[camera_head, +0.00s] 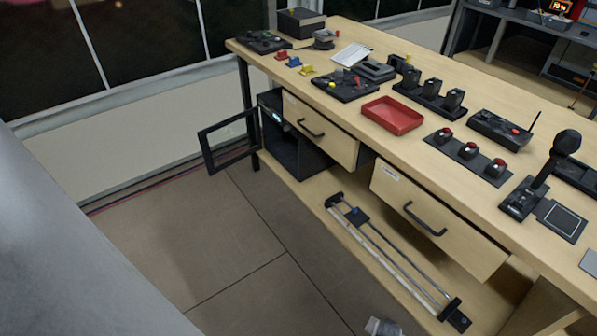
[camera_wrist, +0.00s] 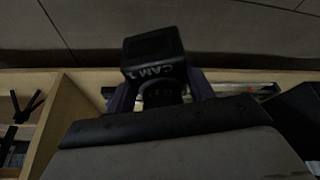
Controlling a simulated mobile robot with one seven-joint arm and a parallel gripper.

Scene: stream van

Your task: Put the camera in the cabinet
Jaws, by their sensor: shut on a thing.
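The camera (camera_wrist: 153,50) is a small black box marked "CAM 1" with a round lens part below it, in the upper middle of the wrist view. My gripper (camera_wrist: 160,88) is shut on it, with a dark finger on either side. The cabinet (camera_head: 287,147) is a small dark box on the lower shelf under the table, at the left end. Its framed door (camera_head: 228,143) stands open, swung out to the left. The held camera cannot be made out clearly in the head view, so its distance from the cabinet is unclear.
Above the cabinet, a wooden drawer (camera_head: 318,130) sticks out from the table; a second drawer (camera_head: 435,222) is to its right. A rail slider (camera_head: 385,250) lies on the lower shelf. The tabletop holds a red tray (camera_head: 392,116) and several devices. The floor (camera_head: 190,240) before the cabinet is clear.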

